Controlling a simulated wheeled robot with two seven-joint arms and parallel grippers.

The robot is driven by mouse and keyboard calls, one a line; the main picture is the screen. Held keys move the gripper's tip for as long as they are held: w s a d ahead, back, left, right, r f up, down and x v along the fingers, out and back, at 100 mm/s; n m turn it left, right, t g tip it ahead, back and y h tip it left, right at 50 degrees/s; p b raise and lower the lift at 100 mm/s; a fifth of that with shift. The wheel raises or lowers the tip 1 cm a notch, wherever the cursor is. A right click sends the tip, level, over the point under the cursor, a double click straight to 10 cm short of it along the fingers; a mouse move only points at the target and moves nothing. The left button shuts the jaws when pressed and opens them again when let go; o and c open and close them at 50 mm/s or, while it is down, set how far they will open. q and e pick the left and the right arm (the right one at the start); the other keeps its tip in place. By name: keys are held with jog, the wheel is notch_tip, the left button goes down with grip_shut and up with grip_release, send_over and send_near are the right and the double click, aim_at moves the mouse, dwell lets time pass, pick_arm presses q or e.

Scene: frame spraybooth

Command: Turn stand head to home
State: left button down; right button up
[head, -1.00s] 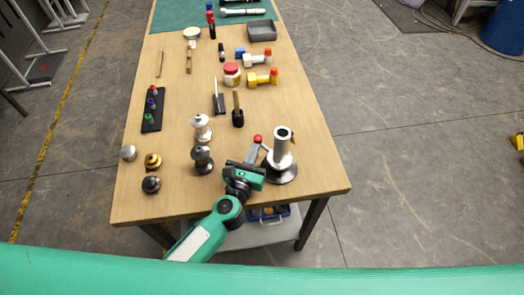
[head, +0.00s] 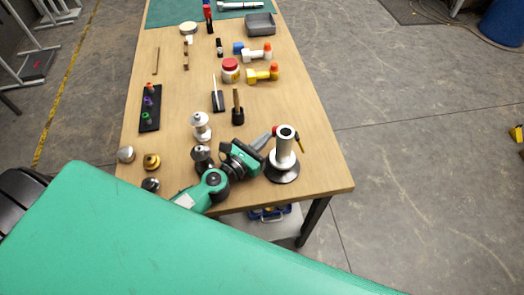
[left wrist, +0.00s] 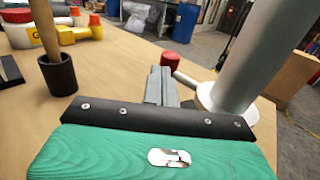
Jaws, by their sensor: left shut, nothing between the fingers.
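The stand is a silver hollow post (head: 284,150) on a dark round base (head: 281,172) near the table's front right corner. A red knob (head: 275,130) sits at the post's far left side, and a short orange-tipped lever (head: 299,142) shows on its right. In the left wrist view the post (left wrist: 250,50) rises at the right, and a thin rod runs from its collar to the red knob (left wrist: 171,60). My left gripper (head: 268,138) is shut and empty, left of the post, with its fingertips close to the knob. I cannot tell whether they touch. My right gripper is out of view.
A silver knobbed piece (head: 201,127) and a dark one (head: 202,157) stand left of my gripper. A dark cup with a wooden handle (head: 238,108) stands behind it. The table's right edge is close to the stand; the floor beyond is clear.

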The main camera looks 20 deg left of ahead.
pick_arm(q)
jog(key=shift+w, duration=0.15)
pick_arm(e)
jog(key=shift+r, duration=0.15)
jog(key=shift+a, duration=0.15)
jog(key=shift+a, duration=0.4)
